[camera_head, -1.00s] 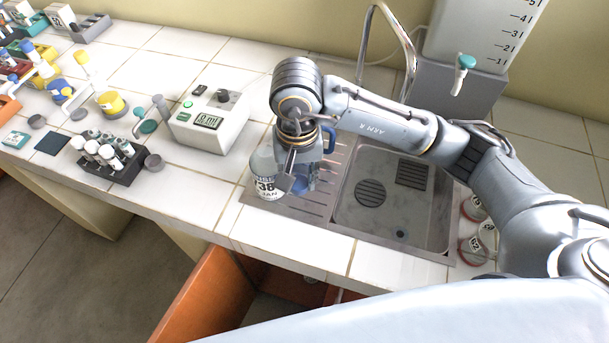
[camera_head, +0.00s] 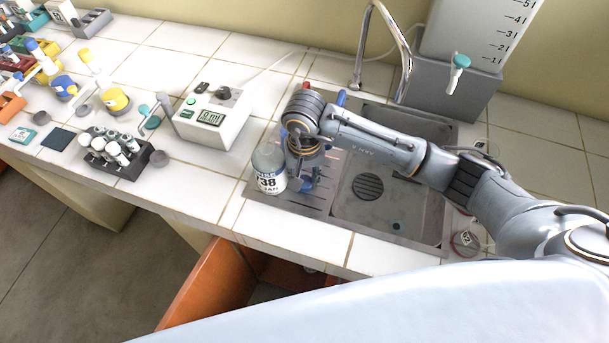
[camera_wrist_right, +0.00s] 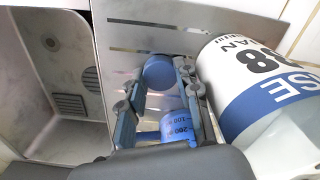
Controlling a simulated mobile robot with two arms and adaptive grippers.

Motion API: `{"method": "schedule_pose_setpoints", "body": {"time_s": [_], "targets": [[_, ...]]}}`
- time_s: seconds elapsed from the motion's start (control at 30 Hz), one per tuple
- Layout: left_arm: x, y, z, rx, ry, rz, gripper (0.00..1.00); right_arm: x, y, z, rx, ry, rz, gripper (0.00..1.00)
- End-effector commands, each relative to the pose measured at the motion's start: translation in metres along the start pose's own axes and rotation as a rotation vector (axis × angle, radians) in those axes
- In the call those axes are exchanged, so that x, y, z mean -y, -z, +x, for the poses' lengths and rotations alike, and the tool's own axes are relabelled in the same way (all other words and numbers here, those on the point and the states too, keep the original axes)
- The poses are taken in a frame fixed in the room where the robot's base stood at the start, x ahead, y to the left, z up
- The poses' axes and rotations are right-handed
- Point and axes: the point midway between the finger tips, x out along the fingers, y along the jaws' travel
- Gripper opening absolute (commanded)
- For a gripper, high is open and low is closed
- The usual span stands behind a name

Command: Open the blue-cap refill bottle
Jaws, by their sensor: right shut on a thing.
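The refill bottle (camera_head: 269,180), pale with a "38 JAN" label, stands upright at the left edge of the steel drainboard. It fills the right of the right wrist view (camera_wrist_right: 262,85), label upside down. I see no blue cap on its rounded top in the head view. My right gripper (camera_head: 303,184) points down just right of the bottle. In the right wrist view its fingers (camera_wrist_right: 157,88) are closed around a round blue cap (camera_wrist_right: 158,72), low over the drainboard, apart from the bottle. My left gripper is not in view.
The sink basin (camera_head: 385,205) lies right of the gripper. A white device with a display (camera_head: 212,118) and a tube rack (camera_head: 122,165) stand left. A tap (camera_head: 408,60) rises behind.

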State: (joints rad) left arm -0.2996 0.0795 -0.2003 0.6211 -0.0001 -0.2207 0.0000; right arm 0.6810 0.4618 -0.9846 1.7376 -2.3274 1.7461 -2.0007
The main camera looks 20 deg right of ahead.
Motion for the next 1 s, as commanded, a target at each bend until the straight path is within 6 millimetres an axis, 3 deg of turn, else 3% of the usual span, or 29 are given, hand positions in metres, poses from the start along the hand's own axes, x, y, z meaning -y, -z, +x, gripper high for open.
{"method": "schedule_pose_setpoints", "body": {"time_s": [0.1,0.13,0.17,0.57,1.0], "targets": [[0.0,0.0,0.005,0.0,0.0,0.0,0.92,0.0,0.0,0.004,-0.001,-0.001,-0.001,0.0],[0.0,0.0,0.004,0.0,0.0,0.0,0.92,0.0,0.0,0.003,-0.001,-0.001,-0.001,0.36],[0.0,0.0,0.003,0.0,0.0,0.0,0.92,0.0,0.0,0.002,0.0,0.0,-0.001,0.42],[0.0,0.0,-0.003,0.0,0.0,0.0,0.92,0.0,0.0,-0.003,0.001,0.001,0.001,0.42],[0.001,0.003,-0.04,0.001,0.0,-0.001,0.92,0.0,0.001,-0.092,-0.004,0.001,-0.001,0.42]]}}
